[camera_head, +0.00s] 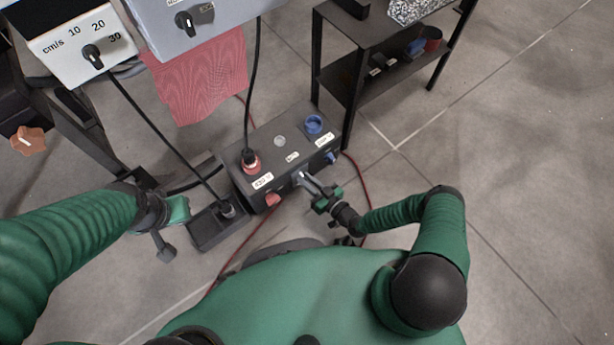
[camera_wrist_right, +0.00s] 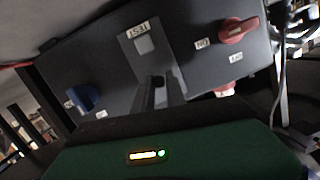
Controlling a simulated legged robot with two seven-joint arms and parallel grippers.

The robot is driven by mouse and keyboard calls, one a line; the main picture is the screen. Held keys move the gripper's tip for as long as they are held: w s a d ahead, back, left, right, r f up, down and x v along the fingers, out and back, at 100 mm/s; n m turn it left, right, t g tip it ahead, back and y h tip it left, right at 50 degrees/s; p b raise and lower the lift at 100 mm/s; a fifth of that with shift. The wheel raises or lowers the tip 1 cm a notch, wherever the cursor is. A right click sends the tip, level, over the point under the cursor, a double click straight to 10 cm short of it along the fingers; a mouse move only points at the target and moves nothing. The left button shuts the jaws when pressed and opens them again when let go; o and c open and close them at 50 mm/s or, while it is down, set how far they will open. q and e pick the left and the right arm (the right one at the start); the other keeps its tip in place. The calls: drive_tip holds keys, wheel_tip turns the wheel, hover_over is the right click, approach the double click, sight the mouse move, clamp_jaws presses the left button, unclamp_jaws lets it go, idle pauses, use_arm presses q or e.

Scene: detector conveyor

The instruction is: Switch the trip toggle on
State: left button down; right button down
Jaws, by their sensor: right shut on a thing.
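The dark control box (camera_head: 285,150) stands on the floor in front of me. My right gripper (camera_head: 303,178) is at the middle of its near face, between a red knob (camera_head: 272,200) and a blue knob (camera_head: 332,158). In the right wrist view, the fingers (camera_wrist_right: 159,92) close around a small dark part on a grey plate (camera_wrist_right: 150,62) below a TEST label; it appears to be the trip toggle. The fingers hide most of it, so its position is unclear. My left gripper (camera_head: 172,212) is left of the box, its jaws unclear.
A red plug (camera_head: 250,161) with a black cable and a blue socket (camera_head: 314,124) are on the box top. A black tray (camera_head: 218,225) adjoins its left. A black shelf (camera_head: 385,60) stands behind right. Open floor lies right.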

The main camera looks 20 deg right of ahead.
drive_tip(key=r+g+p, duration=0.1)
drive_tip(key=p, duration=0.2)
drive_tip(key=r+g+h+p, duration=0.1)
drive_tip(key=g+p, duration=0.1)
drive_tip(key=p, duration=0.1)
drive_tip(key=g+p, duration=0.1)
drive_tip(key=p, duration=0.2)
drive_tip(key=shift+w+r+g+h, duration=0.25)
drive_tip(key=shift+r+g+h, duration=0.05)
drive_tip(key=shift+r+h, duration=0.1)
drive_tip(key=shift+w+a+g+h+p, duration=0.15)
drive_tip(key=shift+g+h+p, duration=0.1)
drive_tip(key=shift+g+p, duration=0.4)
drive_tip(key=shift+w+d+g+h+p, duration=0.1)
drive_tip(key=shift+g+h+p, duration=0.15)
drive_tip(key=shift+g+p, duration=0.4)
drive_tip(key=shift+m, duration=0.3)
drive_tip(key=c, duration=1.4)
unclamp_jaws()
drive_tip(key=shift+o, duration=0.2)
